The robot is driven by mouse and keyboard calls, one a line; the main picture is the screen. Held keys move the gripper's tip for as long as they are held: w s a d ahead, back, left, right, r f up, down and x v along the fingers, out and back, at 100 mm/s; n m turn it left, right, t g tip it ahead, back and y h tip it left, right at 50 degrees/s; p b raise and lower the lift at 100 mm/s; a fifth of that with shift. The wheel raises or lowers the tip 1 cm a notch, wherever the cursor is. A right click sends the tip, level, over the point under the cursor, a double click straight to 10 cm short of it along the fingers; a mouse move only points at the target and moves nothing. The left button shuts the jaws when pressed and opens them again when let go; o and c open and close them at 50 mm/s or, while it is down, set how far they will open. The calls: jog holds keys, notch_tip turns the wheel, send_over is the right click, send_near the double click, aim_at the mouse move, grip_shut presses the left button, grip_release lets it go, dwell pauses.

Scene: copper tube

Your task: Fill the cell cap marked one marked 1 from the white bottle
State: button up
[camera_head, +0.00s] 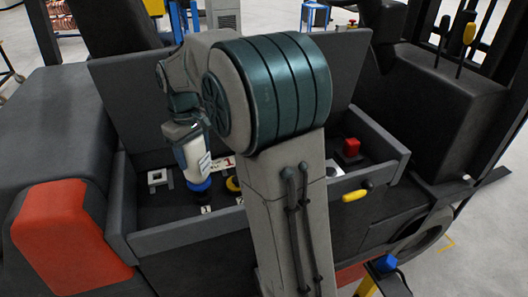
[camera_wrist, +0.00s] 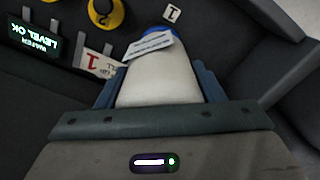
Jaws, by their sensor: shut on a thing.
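My gripper (camera_head: 186,140) is shut on the white bottle (camera_head: 196,163), which also shows in the wrist view (camera_wrist: 160,80). The bottle points blue end down and is nearly upright in the head view. Its blue end (camera_head: 199,186) is low in the dark battery bay, just above a small white tag marked 1 (camera_head: 206,209). That tag also shows in the wrist view (camera_wrist: 172,13). The cell opening by this tag is hidden behind the bottle's end, so I cannot tell whether they touch. A yellow cap (camera_head: 233,184) sits to the right.
A white card with a red 1 (camera_wrist: 100,65) and a lit display reading LEVEL OK (camera_wrist: 35,38) are beside the bottle. A white square frame (camera_head: 160,178) lies left. Bay walls (camera_head: 190,236) surround the bay.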

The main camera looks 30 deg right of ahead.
jog(key=shift+r+p, duration=2.65)
jog(key=shift+r, duration=1)
jog(key=shift+f, duration=0.1)
